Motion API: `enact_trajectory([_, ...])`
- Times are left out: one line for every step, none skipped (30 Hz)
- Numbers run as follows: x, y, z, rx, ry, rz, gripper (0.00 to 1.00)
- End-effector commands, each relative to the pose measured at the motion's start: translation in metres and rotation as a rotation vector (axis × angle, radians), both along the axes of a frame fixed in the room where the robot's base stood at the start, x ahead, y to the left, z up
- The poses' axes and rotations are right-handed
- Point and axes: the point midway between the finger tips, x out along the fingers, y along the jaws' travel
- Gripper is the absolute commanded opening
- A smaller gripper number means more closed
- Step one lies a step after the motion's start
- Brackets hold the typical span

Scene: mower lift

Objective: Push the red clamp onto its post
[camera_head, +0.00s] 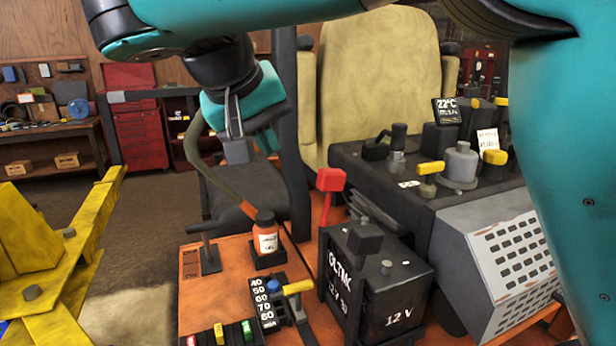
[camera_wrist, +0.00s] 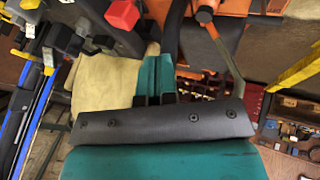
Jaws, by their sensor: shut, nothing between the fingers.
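The red clamp (camera_head: 330,180) stands off the battery, above its back left edge, on a thin red stem or cable. It also shows at the top of the wrist view (camera_wrist: 122,14). The black 12 V battery (camera_head: 380,285) sits on the orange deck. A bare grey post (camera_head: 387,267) shows on its top right. A black clamp (camera_head: 365,238) sits on the battery top beside it. My gripper (camera_head: 236,152) is shut and empty, left of and higher than the red clamp in the head view. Its fingers (camera_wrist: 155,98) show close together in the wrist view.
An orange bottle (camera_head: 266,238) and levers stand on the orange deck (camera_head: 215,290) left of the battery. A black console (camera_head: 430,185) with yellow-handled knobs lies behind and right. The yellow seat (camera_head: 375,80) is behind. A yellow lift frame (camera_head: 75,245) stands at left.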

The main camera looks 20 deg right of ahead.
Motion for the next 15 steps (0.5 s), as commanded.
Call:
enact_trajectory([0.002,-0.005,-0.012,-0.002,0.001,-0.003,0.00])
enact_trajectory([0.004,-0.007,-0.017,-0.001,0.001,-0.002,0.00])
enact_trajectory([0.007,-0.010,-0.023,-0.003,0.002,-0.001,0.00])
enact_trajectory([0.009,-0.013,-0.028,-0.002,0.002,-0.002,0.00])
enact_trajectory([0.012,-0.016,-0.034,-0.002,0.003,-0.002,0.00])
enact_trajectory([0.015,-0.020,-0.041,-0.003,0.003,-0.002,0.00])
enact_trajectory([0.017,-0.023,-0.046,-0.004,0.003,-0.002,0.00])
enact_trajectory([0.020,-0.025,-0.051,-0.003,0.002,-0.001,0.00])
enact_trajectory([0.022,-0.029,-0.059,-0.002,0.004,-0.001,0.00])
enact_trajectory([0.025,-0.032,-0.063,-0.002,0.003,-0.001,0.00])
enact_trajectory([0.027,-0.034,-0.067,-0.003,0.003,0.001,0.00])
enact_trajectory([0.029,-0.037,-0.074,-0.001,0.004,0.000,0.00])
enact_trajectory([0.030,-0.041,-0.076,0.000,0.003,-0.002,0.00])
enact_trajectory([0.030,-0.047,-0.073,0.000,0.000,-0.001,0.00])
enact_trajectory([0.030,-0.053,-0.073,0.000,0.001,0.000,0.00])
